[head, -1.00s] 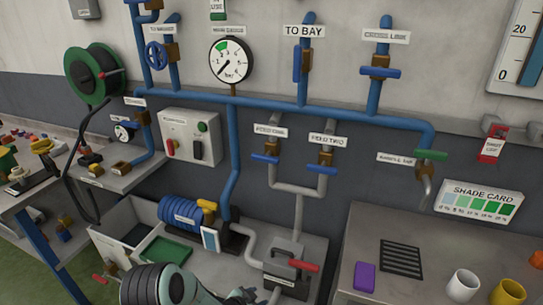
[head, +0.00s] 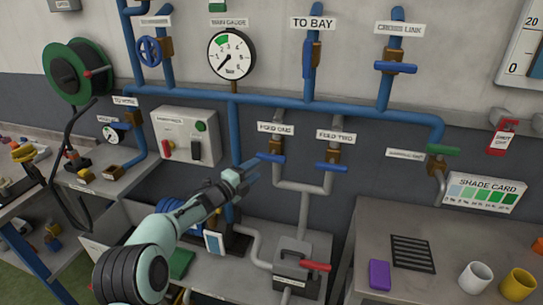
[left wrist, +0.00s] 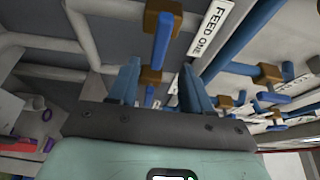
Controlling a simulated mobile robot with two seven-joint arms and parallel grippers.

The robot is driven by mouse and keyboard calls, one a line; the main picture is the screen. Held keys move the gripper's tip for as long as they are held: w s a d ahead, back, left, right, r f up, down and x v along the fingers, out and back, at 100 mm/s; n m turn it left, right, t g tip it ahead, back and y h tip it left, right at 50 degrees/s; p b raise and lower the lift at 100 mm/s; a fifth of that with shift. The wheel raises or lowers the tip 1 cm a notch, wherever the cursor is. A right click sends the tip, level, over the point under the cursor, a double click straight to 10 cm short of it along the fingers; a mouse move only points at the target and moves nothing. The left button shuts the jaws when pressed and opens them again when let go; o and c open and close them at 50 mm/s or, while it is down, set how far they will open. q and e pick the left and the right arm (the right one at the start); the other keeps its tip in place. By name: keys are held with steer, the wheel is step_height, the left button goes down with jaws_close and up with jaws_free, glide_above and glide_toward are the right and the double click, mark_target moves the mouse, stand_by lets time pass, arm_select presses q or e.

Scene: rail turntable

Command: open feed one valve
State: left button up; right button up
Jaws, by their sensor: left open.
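The feed one valve has a blue lever handle (head: 271,157) and a brown body (head: 277,145) under a FEED ONE label (head: 276,128). The lever lies roughly level across the pipe. My left gripper (head: 251,168) is raised just left of the lever, with its blue fingers pointing toward it. In the left wrist view the gripper (left wrist: 160,66) is open and nothing is held. The blue lever (left wrist: 162,42) and the FEED ONE label (left wrist: 212,28) show beyond the fingertips. I cannot tell whether a finger touches the lever. My right gripper is not in view.
The feed two valve (head: 331,167) with a similar blue lever is close on the right. A grey box with a red handle (head: 316,266) stands below. The pressure gauge (head: 232,54) and blue header pipe (head: 270,99) are above. A bench (head: 350,240) with mugs is at right.

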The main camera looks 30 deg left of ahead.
mark_target(269, 159)
arm_select(q)
steer(key=w+p, duration=0.1)
steer(key=w, duration=0.1)
steer(key=w+p, duration=0.1)
steer(key=w, duration=0.2)
steer(key=w+d+p, duration=0.1)
steer(key=w, duration=0.2)
steer(key=shift+w+d+r, duration=0.1)
steer(key=shift+w+r, duration=0.1)
steer(key=shift+r, duration=0.05)
steer(key=shift+w+d+f+p, duration=0.1)
steer(key=shift+w+f+p, duration=0.15)
steer(key=shift+w+p, duration=0.25)
steer(key=shift+w, duration=0.1)
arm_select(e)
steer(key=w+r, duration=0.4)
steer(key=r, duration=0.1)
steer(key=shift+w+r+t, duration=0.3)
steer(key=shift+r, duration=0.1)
arm_select(q)
steer(key=shift+c, duration=0.9)
jaws_close()
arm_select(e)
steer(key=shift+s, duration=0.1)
